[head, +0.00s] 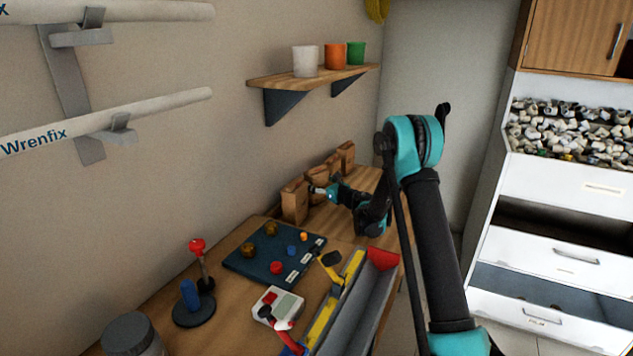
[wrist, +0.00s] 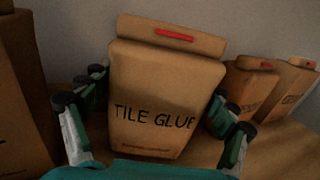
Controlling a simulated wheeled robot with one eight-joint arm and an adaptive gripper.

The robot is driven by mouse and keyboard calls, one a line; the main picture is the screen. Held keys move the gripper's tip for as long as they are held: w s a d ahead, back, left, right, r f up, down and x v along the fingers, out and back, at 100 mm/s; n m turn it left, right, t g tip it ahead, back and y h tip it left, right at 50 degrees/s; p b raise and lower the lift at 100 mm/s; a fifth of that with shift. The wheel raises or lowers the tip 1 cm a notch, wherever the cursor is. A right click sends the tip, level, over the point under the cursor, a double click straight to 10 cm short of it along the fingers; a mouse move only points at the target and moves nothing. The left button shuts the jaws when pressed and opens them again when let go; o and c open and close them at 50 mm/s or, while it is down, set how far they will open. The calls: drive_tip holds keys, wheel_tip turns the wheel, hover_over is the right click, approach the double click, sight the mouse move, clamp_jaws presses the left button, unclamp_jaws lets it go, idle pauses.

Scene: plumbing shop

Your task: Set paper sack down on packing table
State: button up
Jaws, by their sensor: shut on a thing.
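A brown paper sack (wrist: 165,98) marked TILE GLUE, with a folded top and a red strip, fills the middle of the wrist view. My gripper (wrist: 158,135) is shut on it, with one finger on each side. The sack looks nearly upright with a slight tilt. In the head view my gripper (head: 327,191) is at the far part of the wooden packing table (head: 222,301), in front of the row of sacks.
A similar sack (head: 294,203) stands close on the left; two more (wrist: 252,88) stand on the right. Nearer are a dark board (head: 247,262) with knobs, a white device (head: 279,305) and a grey trough (head: 352,312). A shelf (head: 312,78) with cups hangs above.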

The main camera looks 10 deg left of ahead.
drive_tip(key=shift+f, duration=0.3)
drive_tip(key=o, duration=1.7)
drive_tip(key=shift+s+d, duration=0.1)
